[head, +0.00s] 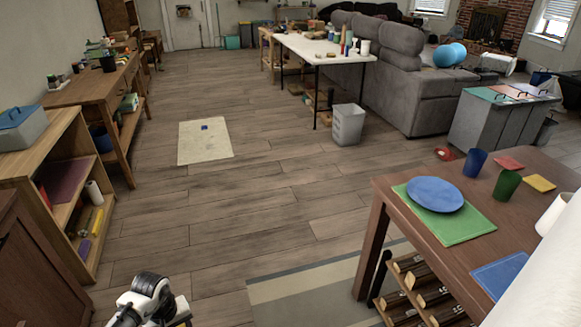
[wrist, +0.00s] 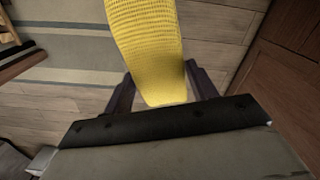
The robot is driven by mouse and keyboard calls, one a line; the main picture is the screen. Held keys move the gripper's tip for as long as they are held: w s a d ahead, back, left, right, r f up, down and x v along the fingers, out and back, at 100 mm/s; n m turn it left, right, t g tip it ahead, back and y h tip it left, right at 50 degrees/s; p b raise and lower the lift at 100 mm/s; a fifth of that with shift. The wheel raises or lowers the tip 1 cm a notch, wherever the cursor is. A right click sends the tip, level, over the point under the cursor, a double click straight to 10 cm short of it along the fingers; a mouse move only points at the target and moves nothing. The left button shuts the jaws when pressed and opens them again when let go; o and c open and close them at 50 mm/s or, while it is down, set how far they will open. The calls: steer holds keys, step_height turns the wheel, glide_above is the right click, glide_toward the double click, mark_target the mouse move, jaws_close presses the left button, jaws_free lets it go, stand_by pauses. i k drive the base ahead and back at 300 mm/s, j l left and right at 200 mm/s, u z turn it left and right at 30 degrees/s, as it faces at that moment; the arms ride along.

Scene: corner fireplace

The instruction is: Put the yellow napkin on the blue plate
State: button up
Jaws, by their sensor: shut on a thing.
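My gripper (wrist: 160,88) is shut on a yellow woven cloth, the yellow napkin (wrist: 148,45), which extends away from between the two dark fingers in the wrist view. In the head view, part of my arm shows at the bottom left, over the floor and well left of the table; the fingers cannot be made out there. The blue plate (head: 435,194) lies on a green mat (head: 452,226) on the brown table (head: 395,222) at right. The plate's top is bare.
A blue cup (head: 475,162), a green cup (head: 506,185), a red square (head: 509,163), a small yellow square (head: 540,183) and a blue mat (head: 499,275) are also on the table. A wooden shelf (head: 60,150) stands at left. Open floor lies between.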

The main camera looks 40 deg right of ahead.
mark_target(435, 194)
steer(key=i+j+z, duration=0.1)
steer(key=z, duration=0.4)
steer(key=i+j+z, duration=0.15)
steer(key=z, duration=0.3)
steer(key=i+j+z, duration=0.2)
steer(key=z, duration=0.3)
steer(key=j+z, duration=0.25)
steer(key=z, duration=0.25)
steer(key=i+j+z, duration=0.1)
steer(key=j+z, duration=0.2)
steer(key=z, duration=0.15)
